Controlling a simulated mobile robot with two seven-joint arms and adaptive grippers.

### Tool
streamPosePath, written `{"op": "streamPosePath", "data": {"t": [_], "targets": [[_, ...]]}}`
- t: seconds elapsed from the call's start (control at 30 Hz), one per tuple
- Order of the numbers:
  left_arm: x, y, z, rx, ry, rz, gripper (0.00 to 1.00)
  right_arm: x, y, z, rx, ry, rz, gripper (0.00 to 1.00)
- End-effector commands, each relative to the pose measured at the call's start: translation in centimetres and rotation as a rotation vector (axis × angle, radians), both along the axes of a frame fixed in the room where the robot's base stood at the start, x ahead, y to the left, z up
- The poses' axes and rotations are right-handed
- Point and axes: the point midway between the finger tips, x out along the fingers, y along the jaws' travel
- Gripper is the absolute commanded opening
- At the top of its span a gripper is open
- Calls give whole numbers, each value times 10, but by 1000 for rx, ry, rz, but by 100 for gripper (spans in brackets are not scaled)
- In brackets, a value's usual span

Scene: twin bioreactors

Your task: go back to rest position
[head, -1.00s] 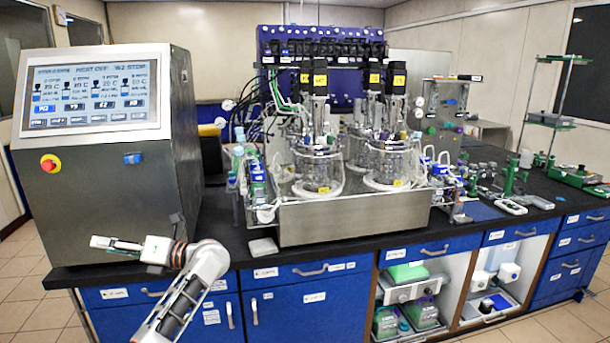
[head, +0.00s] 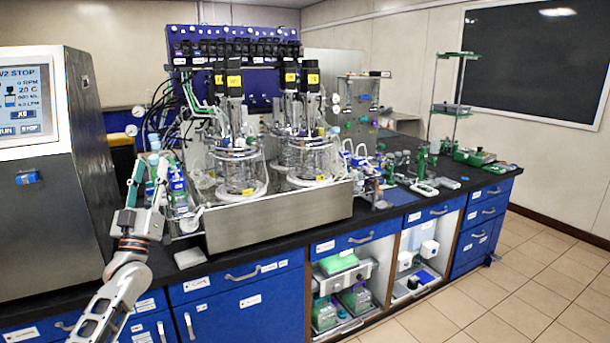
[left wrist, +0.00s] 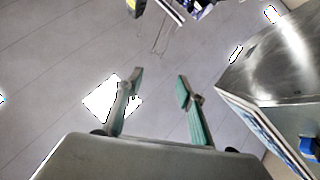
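My left gripper (head: 150,168) is in the lower left of the head view, raised in front of the bench, its fingers pointing up. Its two green-padded fingers stand apart with nothing between them. The left wrist view also shows the open, empty fingers (left wrist: 160,84). My right gripper is in neither view. The twin glass bioreactors (head: 240,172) stand on a steel base (head: 275,220) to the right of my left gripper. Small blue-labelled bottles (head: 177,183) show just beside the gripper's right finger; I cannot tell the distance between them.
A steel control cabinet with a screen (head: 30,98) stands left of the gripper. The black worktop (head: 395,197) carries green racks (head: 422,165) and small tools farther right. A small pale pad (head: 189,258) lies near the front edge. The tiled floor (head: 540,285) at right is clear.

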Motion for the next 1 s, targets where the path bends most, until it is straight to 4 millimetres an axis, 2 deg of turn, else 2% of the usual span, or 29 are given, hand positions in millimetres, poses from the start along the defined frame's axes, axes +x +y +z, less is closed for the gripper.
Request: {"op": "streamPosePath", "data": {"t": [0.1,0.23,0.4,0.6,0.63,0.7,0.87,1.0], "targets": [[32,-16,-38,155,199,48,38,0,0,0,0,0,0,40],[57,-18,-83,303,402,118,38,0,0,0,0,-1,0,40],[72,-7,-130,436,603,207,38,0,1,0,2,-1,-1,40],[75,15,-173,551,791,309,38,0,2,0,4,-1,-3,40],[75,20,-178,565,819,326,38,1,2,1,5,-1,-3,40],[63,6,-210,571,846,297,38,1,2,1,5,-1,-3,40],[33,-20,-269,581,897,244,38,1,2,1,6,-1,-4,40],[-5,-47,-329,587,955,185,38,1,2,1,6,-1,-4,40]]}}
